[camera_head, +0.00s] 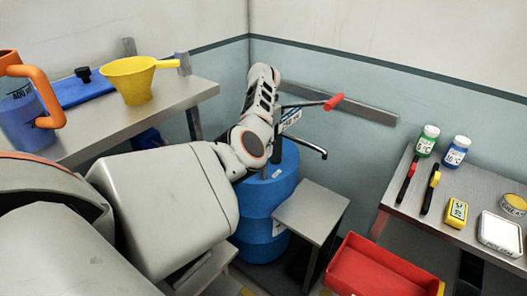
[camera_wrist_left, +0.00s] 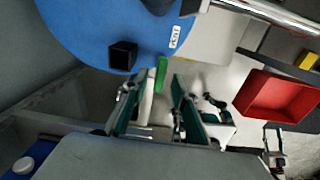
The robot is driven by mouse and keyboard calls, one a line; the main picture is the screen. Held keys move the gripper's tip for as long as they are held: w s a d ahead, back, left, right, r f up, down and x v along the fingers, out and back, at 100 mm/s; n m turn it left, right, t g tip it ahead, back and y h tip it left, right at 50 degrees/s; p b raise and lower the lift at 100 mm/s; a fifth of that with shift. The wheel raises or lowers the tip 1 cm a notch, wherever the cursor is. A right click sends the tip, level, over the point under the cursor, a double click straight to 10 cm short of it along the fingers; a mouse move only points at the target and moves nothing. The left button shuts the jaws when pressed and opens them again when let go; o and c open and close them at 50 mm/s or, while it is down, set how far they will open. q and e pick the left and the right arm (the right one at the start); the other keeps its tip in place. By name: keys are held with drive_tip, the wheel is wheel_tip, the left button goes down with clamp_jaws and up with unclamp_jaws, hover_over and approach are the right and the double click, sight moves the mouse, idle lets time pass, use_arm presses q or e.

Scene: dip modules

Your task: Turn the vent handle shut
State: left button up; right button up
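The blue drum (camera_head: 272,195) stands on the floor in the head view, and its top (camera_wrist_left: 90,30) fills the upper left of the left wrist view. A short green bar (camera_wrist_left: 162,74), which looks like the vent handle, shows at the drum's edge, near a black square fitting (camera_wrist_left: 123,54) and a small white label (camera_wrist_left: 175,37). My left gripper (camera_wrist_left: 155,88) is open, with teal-padded fingers apart on either side of the bar's lower end in that view. I cannot tell whether they touch it. My left arm hides the gripper in the head view.
The pump's red-tipped lever (camera_head: 334,102) and dark spout (camera_head: 308,146) rise by the drum. A grey stool (camera_head: 312,212) and red bin (camera_head: 385,268) stand right of it.

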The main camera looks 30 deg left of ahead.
use_arm(q)
wheel_tip(320, 180, up, 10)
idle(0.3)
idle(0.4)
